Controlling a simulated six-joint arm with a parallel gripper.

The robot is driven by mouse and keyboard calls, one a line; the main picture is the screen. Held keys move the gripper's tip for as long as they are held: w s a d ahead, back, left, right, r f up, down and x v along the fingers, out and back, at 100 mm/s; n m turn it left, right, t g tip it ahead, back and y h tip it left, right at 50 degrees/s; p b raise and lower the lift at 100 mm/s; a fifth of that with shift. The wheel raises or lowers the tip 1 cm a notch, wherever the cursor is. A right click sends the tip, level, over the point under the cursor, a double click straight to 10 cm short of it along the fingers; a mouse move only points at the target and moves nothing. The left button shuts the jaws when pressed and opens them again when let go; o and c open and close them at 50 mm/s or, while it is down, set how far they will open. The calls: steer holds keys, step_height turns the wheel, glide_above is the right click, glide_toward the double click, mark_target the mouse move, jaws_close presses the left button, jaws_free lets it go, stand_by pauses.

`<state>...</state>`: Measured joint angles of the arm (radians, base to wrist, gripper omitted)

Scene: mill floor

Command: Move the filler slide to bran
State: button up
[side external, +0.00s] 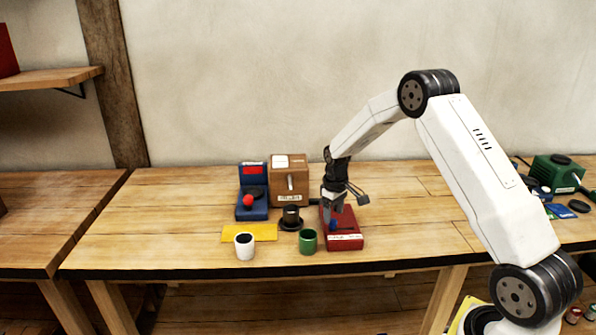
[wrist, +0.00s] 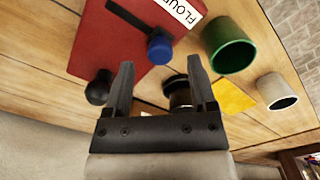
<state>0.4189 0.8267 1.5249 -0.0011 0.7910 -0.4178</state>
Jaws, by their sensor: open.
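The red filler box (side external: 345,240) stands near the front of the table, with a pale label on its front edge. It also shows in the wrist view (wrist: 100,40), where a dark slot runs along its top and a label reads "FLOU", cut off by the frame. A blue slide knob (wrist: 160,48) sits at one end of the slot; it also shows in the side view (side external: 333,225). The bran marking cannot be made out. My gripper (wrist: 160,75) is open and empty, pointing down just above the box, and the knob lies beyond the fingertips, apart from them.
A green cup (side external: 308,241), a white cup (side external: 245,247), a yellow mat (side external: 236,232) and a black cup on a dark base (side external: 290,217) stand left of the box. A blue device with a red ball (side external: 253,192) and a brown box (side external: 290,180) are behind.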

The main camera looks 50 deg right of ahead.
steer(key=shift+f, duration=1.15)
steer(key=shift+c, duration=0.3)
jaws_close()
steer(key=shift+d, duration=0.1)
